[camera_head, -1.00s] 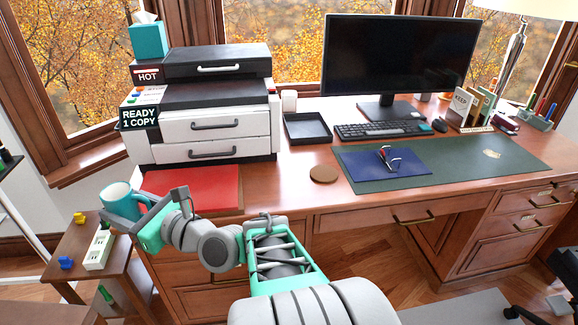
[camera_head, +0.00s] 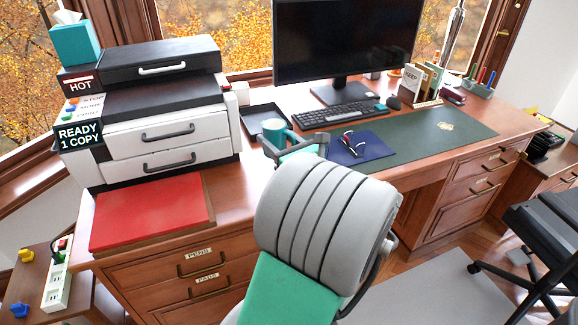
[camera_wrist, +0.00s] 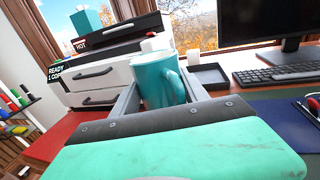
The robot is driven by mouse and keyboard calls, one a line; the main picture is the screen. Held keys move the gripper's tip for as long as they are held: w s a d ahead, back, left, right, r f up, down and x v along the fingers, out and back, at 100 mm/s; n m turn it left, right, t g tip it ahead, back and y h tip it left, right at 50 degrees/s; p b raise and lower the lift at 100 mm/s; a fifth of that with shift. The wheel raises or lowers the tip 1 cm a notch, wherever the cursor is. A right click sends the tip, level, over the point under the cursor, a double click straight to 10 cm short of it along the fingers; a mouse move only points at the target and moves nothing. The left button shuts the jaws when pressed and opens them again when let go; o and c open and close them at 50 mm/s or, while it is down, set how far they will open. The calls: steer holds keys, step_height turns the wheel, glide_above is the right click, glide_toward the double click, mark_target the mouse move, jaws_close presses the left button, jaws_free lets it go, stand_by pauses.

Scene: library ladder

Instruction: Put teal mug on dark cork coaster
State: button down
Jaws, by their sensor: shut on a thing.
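The teal mug (camera_head: 275,131) is upright above the desk, left of the blue folder; it also shows in the wrist view (camera_wrist: 156,82), handle to the right. My gripper (camera_head: 290,146) is shut on the mug; in the wrist view (camera_wrist: 160,97) a finger stands on each side of its body. The dark cork coaster is not visible in either current view; my arm and the mug cover the desk around them. The gap between the mug's base and the desk is hidden.
A black tray (camera_head: 248,126) is just behind the mug. A white printer (camera_head: 170,138) and a red pad (camera_head: 150,215) stand left. The keyboard (camera_head: 338,115) and monitor are behind.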

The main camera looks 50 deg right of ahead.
steer(key=s+d+m+g+h, duration=0.1)
steer(key=s+d+m+h, duration=0.15)
steer(key=s+d, duration=0.7)
steer(key=shift+h, duration=0.45)
steer(key=w+f+b, duration=0.1)
steer(key=w+f, duration=0.2)
steer(key=w, duration=0.1)
steer(key=w+d+f+b, duration=0.1)
steer(key=w+f, duration=0.2)
steer(key=w, duration=0.1)
steer(key=w+f+b, duration=0.1)
steer(key=w+f, duration=0.2)
steer(key=shift+w+d+f, duration=0.1)
steer(key=shift+w+d, duration=0.05)
steer(key=shift+w, duration=0.25)
steer(key=shift+w+f+n, duration=0.2)
steer(key=shift+f+n, duration=0.05)
step_height(320, 180, down, 3)
steer(key=shift+b, duration=0.9)
steer(key=shift+w+f, duration=0.1)
